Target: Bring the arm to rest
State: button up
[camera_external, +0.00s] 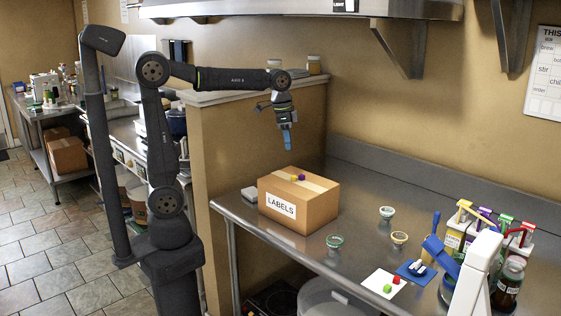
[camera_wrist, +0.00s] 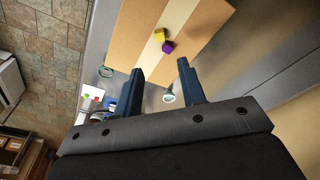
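My gripper (camera_external: 287,146) hangs fingers-down in the air above the back part of a cardboard box (camera_external: 293,222) marked LABELS. In the wrist view the two blue fingers (camera_wrist: 157,67) stand apart with nothing between them, so it is open and empty. A yellow cube (camera_external: 294,178) and a purple cube (camera_external: 301,177) sit on the box top. The yellow cube (camera_wrist: 160,35) and the purple cube (camera_wrist: 167,47) also show in the wrist view, beyond the fingertips and apart from them.
The steel counter (camera_external: 352,190) holds small bowls with green (camera_external: 334,242), pale (camera_external: 386,213) and yellow (camera_external: 399,239) rims. A white mat (camera_external: 374,283) bears red and green cubes; a blue mat (camera_external: 405,273) bears white pieces. Bottles and cartons crowd the right. A steel shelf (camera_external: 300,10) hangs above.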

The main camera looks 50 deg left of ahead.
aim_at(293, 176)
jog(key=shift+f, duration=0.1)
jog(key=f, duration=0.3)
jog(key=d+f, duration=0.1)
jog(key=f, duration=0.3)
jog(key=w+f, duration=0.1)
jog(key=f, duration=0.3)
jog(key=shift+d+f, duration=0.2)
jog(key=shift+f, duration=0.05)
jog(key=shift+w+r, duration=0.1)
jog(key=shift+r, duration=1.55)
